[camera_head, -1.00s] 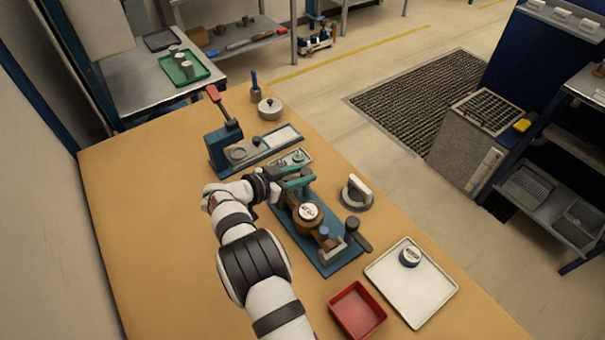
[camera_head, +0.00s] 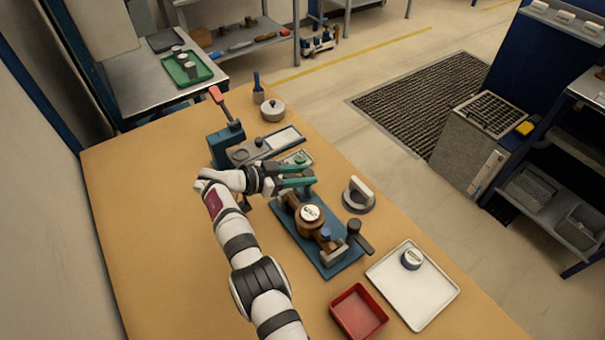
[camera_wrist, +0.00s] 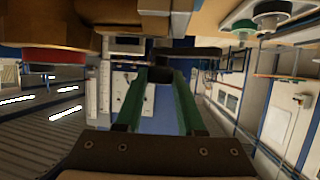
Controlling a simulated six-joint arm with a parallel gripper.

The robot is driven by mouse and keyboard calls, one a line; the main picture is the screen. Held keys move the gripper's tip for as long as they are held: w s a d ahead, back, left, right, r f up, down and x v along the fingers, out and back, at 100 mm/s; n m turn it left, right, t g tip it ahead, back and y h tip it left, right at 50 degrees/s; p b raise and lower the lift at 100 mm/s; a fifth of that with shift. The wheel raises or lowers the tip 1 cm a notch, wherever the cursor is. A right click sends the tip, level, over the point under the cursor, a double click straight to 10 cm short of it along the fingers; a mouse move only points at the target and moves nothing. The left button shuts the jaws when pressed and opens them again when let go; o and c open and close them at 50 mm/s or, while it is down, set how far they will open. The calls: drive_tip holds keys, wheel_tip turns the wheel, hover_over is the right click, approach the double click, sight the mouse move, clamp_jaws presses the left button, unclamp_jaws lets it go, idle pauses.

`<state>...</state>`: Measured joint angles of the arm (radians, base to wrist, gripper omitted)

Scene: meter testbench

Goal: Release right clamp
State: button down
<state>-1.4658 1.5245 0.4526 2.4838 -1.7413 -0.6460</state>
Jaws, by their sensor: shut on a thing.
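The blue clamp fixture (camera_head: 338,262) lies on the tan bench with a round brown-sided meter (camera_head: 311,215) in its middle. A black-knobbed lever (camera_head: 354,227) stands at its near right end. My gripper (camera_head: 309,176), with green fingers, is over the far end of the fixture and hides part of that end. In the wrist view, the green fingers (camera_wrist: 160,88) are closed around a dark block (camera_wrist: 160,75), which seems to be a clamp handle. A dark bar (camera_wrist: 188,51) shows just beyond it. I cannot tell from these views whether either clamp is pressing on the meter.
A grey ring with a white handle (camera_head: 358,194) stands to the right of the fixture. A white tray (camera_head: 425,300) and a red bin (camera_head: 357,311) sit in front. A blue fixture with a red lever (camera_head: 216,95) stands behind. The bench at left is clear.

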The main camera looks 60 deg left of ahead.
drive_tip(key=shift+w+r, duration=0.1)
drive_tip(key=shift+w, duration=0.1)
drive_tip(key=c, duration=0.5)
unclamp_jaws()
drive_tip(key=shift+s, duration=0.1)
